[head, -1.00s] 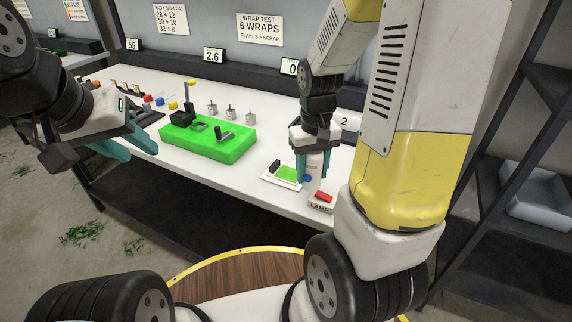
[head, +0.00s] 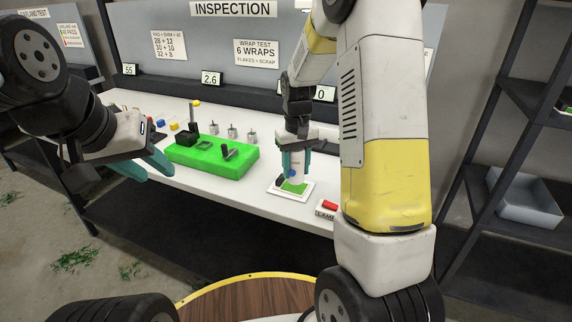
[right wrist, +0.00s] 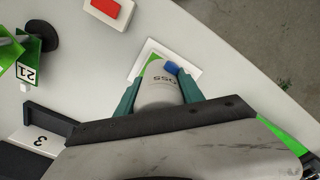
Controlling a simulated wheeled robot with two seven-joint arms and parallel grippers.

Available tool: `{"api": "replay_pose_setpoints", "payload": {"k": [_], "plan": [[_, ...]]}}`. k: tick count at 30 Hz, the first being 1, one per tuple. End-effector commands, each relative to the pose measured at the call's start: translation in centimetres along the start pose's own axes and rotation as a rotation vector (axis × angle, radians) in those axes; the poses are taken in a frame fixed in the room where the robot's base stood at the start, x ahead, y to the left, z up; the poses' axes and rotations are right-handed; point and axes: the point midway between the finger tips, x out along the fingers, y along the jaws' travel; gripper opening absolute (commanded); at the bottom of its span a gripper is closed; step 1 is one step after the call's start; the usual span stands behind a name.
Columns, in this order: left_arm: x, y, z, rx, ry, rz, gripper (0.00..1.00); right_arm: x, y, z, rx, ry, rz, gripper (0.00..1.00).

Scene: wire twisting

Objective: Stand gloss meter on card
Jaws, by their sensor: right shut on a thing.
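The gloss meter (head: 296,170) is white with a blue button. My right gripper (head: 293,160) is shut on it and holds it upright over the card. The card (head: 304,190) has a white border and a green middle, and lies near the table's front edge. I cannot tell whether the meter's base touches it. In the right wrist view the meter (right wrist: 158,92) sits between the teal fingers, with the card (right wrist: 146,52) behind it; part of the card is hidden. My left gripper (head: 146,167) is open and empty left of the green block.
A green block (head: 225,166) with a black post and lever stands left of the card. A red button on a lamp box (head: 329,206) is just right of the card. Small metal cylinders (head: 232,132) stand behind the block. A dark block (head: 281,183) is at the card's left side.

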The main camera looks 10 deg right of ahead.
Motion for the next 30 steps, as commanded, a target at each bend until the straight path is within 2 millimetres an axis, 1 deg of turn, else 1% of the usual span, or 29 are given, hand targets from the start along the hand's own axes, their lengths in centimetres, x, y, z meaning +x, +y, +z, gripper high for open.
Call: {"api": "replay_pose_setpoints", "payload": {"k": [6, 12, 13, 24, 25, 26, 27, 28, 30], "plan": [[0.0, 0.0, 0.0, 0.0, 0.0, 0.0, 0.36, 0.2, 0.5, -1.5, 0.001, 0.0, 0.0, 0.0], [0.0, 0.0, 0.0, 0.0, 0.0, 0.0, 0.36, 3.2, 0.4, -1.4, 0.001, -0.003, -0.001, 0.0], [0.0, 0.0, 0.0, 0.0, 0.0, 0.0, 0.36, 3.5, 0.4, -1.4, 0.001, -0.001, -0.001, 0.0], [0.0, 0.0, 0.0, 0.0, 0.0, 0.0, 0.36, 4.0, 0.4, -1.4, 0.0, 0.0, -0.001, 0.0], [0.0, 0.0, 0.0, 0.0, 0.0, 0.0, 0.36, 4.0, 0.4, -1.4, 0.0, 0.0, -0.001, 0.49], [0.0, 0.0, 0.0, 0.0, 0.0, 0.0, 0.36, 4.0, 0.4, -1.4, 0.0, 0.0, -0.001, 0.54], [0.0, 0.0, 0.0, 0.0, 0.0, 0.0, 0.36, 3.9, 0.4, -1.4, 0.0, 0.0, -0.001, 0.62], [0.0, 0.0, 0.0, 0.0, 0.0, 0.0, 0.36, 3.9, 0.4, -1.4, 0.0, 0.0, 0.0, 0.66], [0.0, 0.0, 0.0, 0.0, 0.0, 0.0, 0.36, 3.9, 0.4, -1.4, 0.0, 0.0, -0.001, 0.66]]}}
